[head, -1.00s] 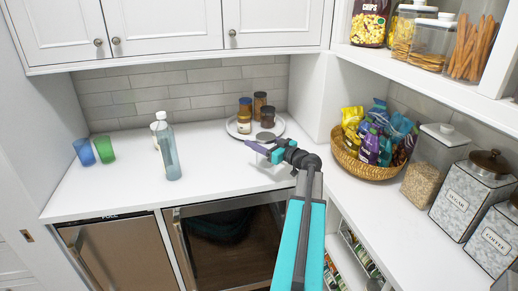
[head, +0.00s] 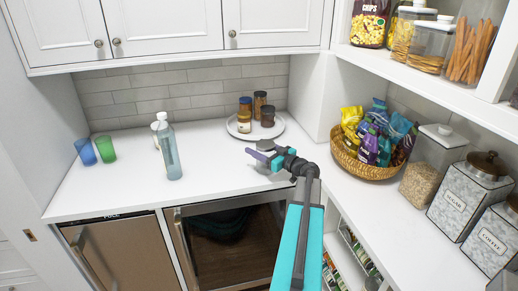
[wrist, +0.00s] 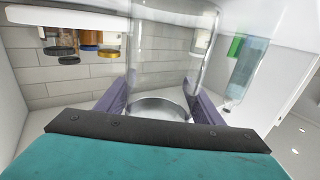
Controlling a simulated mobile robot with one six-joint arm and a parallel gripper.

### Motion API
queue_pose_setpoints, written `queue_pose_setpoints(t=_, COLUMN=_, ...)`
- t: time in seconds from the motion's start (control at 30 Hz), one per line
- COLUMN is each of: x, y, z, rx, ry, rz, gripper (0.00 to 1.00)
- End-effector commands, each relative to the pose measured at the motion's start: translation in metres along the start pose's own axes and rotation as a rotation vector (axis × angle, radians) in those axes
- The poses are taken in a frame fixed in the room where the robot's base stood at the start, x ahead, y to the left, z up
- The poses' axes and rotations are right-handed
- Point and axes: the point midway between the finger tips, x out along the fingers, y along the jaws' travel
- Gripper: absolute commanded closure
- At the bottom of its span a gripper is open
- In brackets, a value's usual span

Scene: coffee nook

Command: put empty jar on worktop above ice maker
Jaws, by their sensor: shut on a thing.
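My gripper (head: 262,156) is shut on a clear glass jar with a grey lid (head: 267,145), in front of the round tray. In the wrist view the jar (wrist: 175,55) looks empty, stands between my purple fingers, and the picture is upside down. Whether its base touches the white worktop (head: 215,165) cannot be told. Two appliances sit under the worktop: a steel-fronted one (head: 118,255) with a dark label strip at the left, and one with a dark glass door (head: 235,250) right of it. The label is too small to read surely.
A clear bottle (head: 168,155), blue cup (head: 84,152) and green cup (head: 105,149) stand on the left worktop. A round tray (head: 234,131) holds several brown jars. A snack basket (head: 360,168) and canisters (head: 468,195) fill the right counter. The middle worktop is clear.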

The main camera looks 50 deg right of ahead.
Motion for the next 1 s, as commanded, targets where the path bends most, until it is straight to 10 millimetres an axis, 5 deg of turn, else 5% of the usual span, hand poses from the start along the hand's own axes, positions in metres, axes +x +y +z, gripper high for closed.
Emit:
queue_pose_setpoints(t=0.3, x=0.0000, y=0.0000, z=0.0032, rx=-0.001, ry=0.000, rz=0.000, gripper=0.67)
queue_pose_setpoints(t=0.33, x=0.0000, y=0.0000, z=0.0029, rx=-0.001, ry=0.000, rz=0.000, gripper=0.36)
queue_pose_setpoints(t=0.43, x=0.0000, y=0.0000, z=0.0026, rx=0.000, ry=-0.001, rz=0.000, gripper=0.20)
queue_pose_setpoints(t=1.0, x=0.0000, y=0.0000, z=-0.0019, rx=0.001, ry=0.000, rz=0.000, gripper=0.20)
